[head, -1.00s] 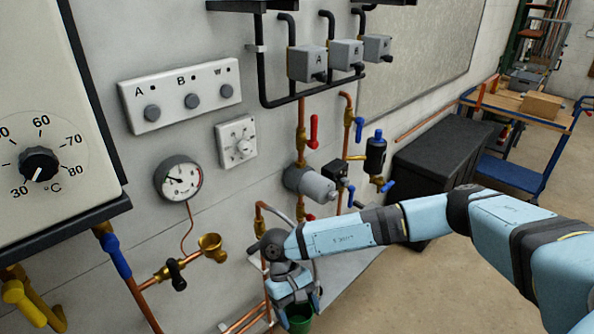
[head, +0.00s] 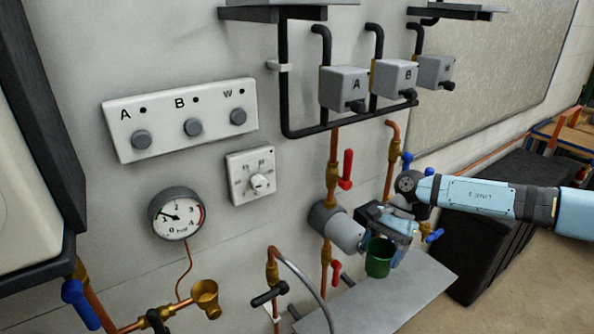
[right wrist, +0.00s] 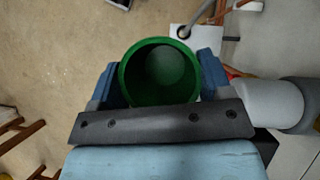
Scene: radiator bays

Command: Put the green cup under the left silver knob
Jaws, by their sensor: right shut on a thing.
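The green cup (head: 379,258) is held upright with its mouth up, below my right gripper (head: 388,226) in the head view. In the right wrist view the open cup (right wrist: 160,75) looks empty, and the two blue fingers of my right gripper (right wrist: 160,85) are shut on its sides. I cannot tell whether these are the silver knobs meant. The cup is to the right of and lower than them. My left gripper is not in view.
A grey cylinder (head: 337,229) on a copper pipe is just left of the cup, with a red lever (head: 347,169) above. A grey flat ledge (head: 385,298) lies below. A black chest (head: 490,225) stands at right.

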